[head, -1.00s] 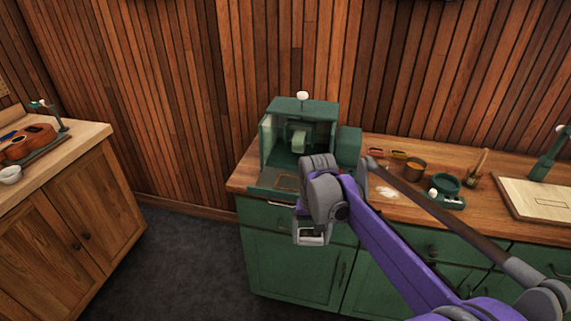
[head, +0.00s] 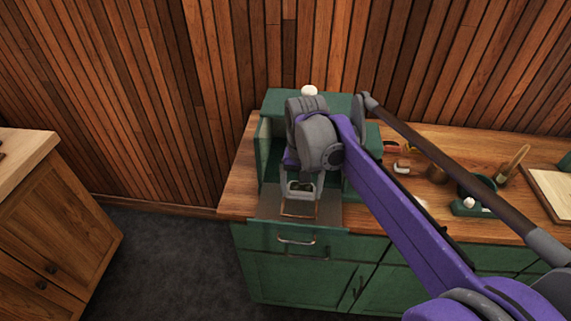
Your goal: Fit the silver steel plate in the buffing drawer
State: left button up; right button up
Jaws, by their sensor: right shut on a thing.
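The green buffing machine (head: 268,143) stands on the green cabinet's wooden counter. Its drawer (head: 262,207) is pulled out at the front and shows a grey bed, a brown-edged rectangular recess and a metal handle. My right gripper (head: 301,194) points down over the back of the drawer, just behind the recess's front edge. It is shut on a small pale grey piece, which looks like the silver steel plate (head: 300,187). Little of the plate shows, and I cannot tell whether it touches the drawer bed. My right wrist hides the machine's inside. My left gripper is out of view.
My right arm crosses the counter (head: 237,186) from the lower right. A green dish stand (head: 474,204), a brush (head: 513,164) and a pale board (head: 552,192) are on the right. A wooden cabinet (head: 50,215) stands at the left, with open floor between.

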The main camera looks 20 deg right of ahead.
aim_at(299, 212)
jog(key=shift+w+r, duration=0.1)
jog(key=shift+w, duration=0.15)
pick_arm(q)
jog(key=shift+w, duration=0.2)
pick_arm(e)
jog(key=shift+s, duration=0.1)
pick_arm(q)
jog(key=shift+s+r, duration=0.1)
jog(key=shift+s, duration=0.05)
pick_arm(e)
jog(key=shift+s, duration=0.15)
jog(key=shift+r+p, duration=0.25)
jog(key=shift+p, duration=0.35)
jog(key=shift+w+f, duration=0.2)
jog(key=shift+f, duration=0.2)
jog(key=shift+s+f+b, duration=0.25)
jog(key=shift+f+b, duration=0.4)
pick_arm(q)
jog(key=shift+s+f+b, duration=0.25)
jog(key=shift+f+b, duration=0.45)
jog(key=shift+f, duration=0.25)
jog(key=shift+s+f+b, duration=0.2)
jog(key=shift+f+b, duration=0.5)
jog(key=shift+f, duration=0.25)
pick_arm(e)
jog(key=shift+w+f, duration=0.1)
jog(key=shift+f, duration=2.4)
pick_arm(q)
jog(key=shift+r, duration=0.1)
